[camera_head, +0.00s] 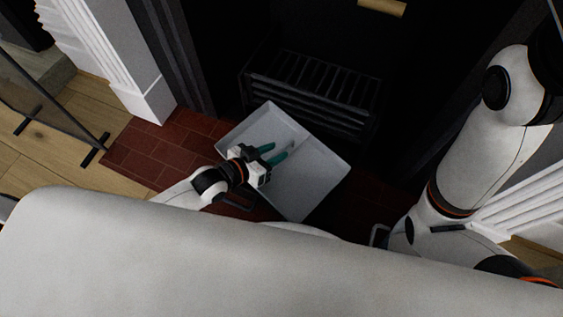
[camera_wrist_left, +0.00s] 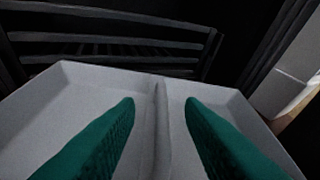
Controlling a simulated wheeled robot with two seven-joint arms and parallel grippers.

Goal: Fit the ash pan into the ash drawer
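The ash pan (camera_head: 318,168) is a shallow light grey tray with a raised ridge (camera_wrist_left: 162,125) along its middle. It sits in front of the hearth, turned at an angle to the grate in the head view. The left wrist view shows its far rim (camera_wrist_left: 110,72) close before dark bars. My left gripper (camera_head: 276,153) is over the pan with its green fingers apart, one on each side of the ridge. Gaps show between the fingers and the ridge. I cannot make out the ash drawer in the dark hearth. My right gripper's fingers do not show.
A black slatted grate (camera_head: 312,82) stands in the dark fireplace behind the pan. Red brick tiles (camera_head: 160,150) lie left of the pan. White fireplace pillars flank the opening, and a glass screen (camera_head: 45,105) stands at the far left. My right arm is at the right.

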